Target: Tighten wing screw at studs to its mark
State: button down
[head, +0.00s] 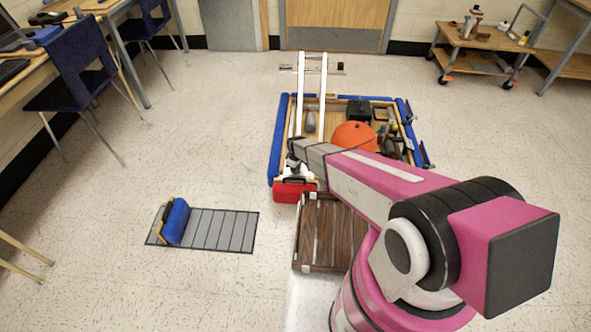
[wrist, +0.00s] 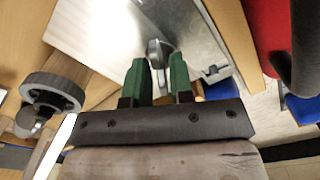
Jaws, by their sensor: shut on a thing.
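My gripper (wrist: 159,72) has two green fingers, seen in the wrist view. It is shut on the grey metal wing screw (wrist: 158,50), whose rounded head shows between and just beyond the fingertips. The screw stands against a bright white plate (wrist: 95,30) with a grey metal panel (wrist: 185,25) beside it. The studs and the screw's mark cannot be made out. In the head view my arm reaches to the front left of the blue-edged intake frame (head: 281,140), and the fingers and screw are too small or hidden there.
A dark round knob (wrist: 52,92) lies left of my fingers in the wrist view. In the head view, a red case (head: 294,190), an orange ball (head: 354,136) and two white rails (head: 323,90) are close to my arm. A blue roller (head: 176,221) lies on a grey mat.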

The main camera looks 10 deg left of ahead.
jog(key=shift+m, duration=1.3)
jog(key=shift+m, duration=2.9)
